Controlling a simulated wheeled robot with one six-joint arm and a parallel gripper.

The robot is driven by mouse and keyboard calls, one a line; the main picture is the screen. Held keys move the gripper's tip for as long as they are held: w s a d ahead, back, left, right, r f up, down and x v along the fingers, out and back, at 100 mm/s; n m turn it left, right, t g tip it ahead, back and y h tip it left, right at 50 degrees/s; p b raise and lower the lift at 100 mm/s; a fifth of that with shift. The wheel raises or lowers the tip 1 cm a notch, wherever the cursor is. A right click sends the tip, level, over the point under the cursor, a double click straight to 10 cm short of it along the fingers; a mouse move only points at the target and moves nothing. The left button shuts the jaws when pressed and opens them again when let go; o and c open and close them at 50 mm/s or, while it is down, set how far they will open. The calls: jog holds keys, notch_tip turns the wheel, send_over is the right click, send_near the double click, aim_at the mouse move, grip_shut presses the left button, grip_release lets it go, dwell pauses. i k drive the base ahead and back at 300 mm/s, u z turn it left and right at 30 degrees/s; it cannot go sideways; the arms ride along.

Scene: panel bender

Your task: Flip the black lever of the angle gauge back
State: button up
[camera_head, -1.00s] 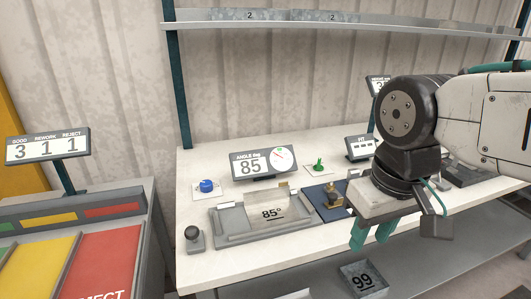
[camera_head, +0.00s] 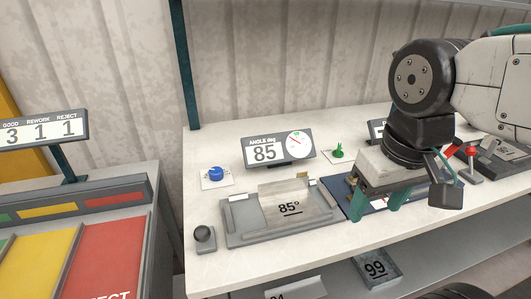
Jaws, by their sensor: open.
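The angle gauge is a grey fixture (camera_head: 240,238) on the white bench, with a metal part marked 85° (camera_head: 288,207) in it. Its display (camera_head: 278,149) behind reads ANGLE deg 85. A short black knob-topped lever (camera_head: 204,234) stands at the fixture's left front corner; its tilt is hard to tell. My gripper (camera_head: 375,202) is right of the gauge, pointing down over a dark blue plate (camera_head: 340,190). Its teal fingers are apart with nothing visible between them. The gripper hides part of that plate and its fitting.
A red-topped lever (camera_head: 471,152) stands at right, beyond my gripper. A sorting stand with a red section (camera_head: 110,255) is at left. The bench front strip is clear.

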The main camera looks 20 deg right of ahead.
aim_at(201, 233)
jog(key=k, duration=0.5)
jog(key=z, duration=0.85)
jog(key=i, duration=0.75)
jog(key=u, duration=1)
